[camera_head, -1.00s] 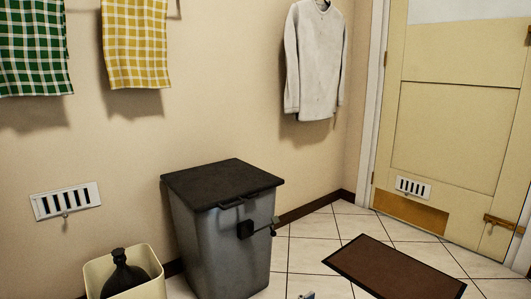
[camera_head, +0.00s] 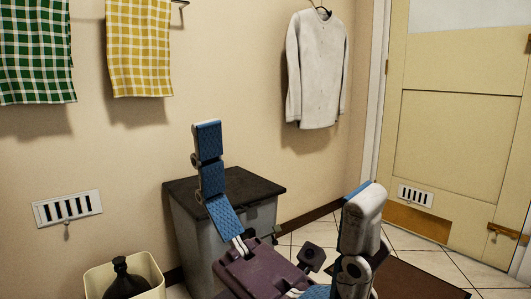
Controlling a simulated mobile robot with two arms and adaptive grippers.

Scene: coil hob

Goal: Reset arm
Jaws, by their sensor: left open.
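My left gripper (camera_head: 287,160) rises from the bottom of the head view with its fingers pointing up. Its two fingers, with blue ridged pads, are spread wide apart. Nothing is between them. One finger stands in front of the grey bin with a black lid (camera_head: 255,188), and the other is in front of the floor and the brown doormat (camera_head: 420,280). The dark purple palm hides the lower part of the bin. I cannot tell how far the gripper is from the bin. My right gripper is not in view.
A cream container (camera_head: 150,265) holding a dark bottle (camera_head: 124,280) stands at the lower left. Checked towels (camera_head: 138,45) and a white shirt (camera_head: 317,70) hang on the wall. A closed cream door (camera_head: 450,140) is at right. Some tiled floor is free near the doormat.

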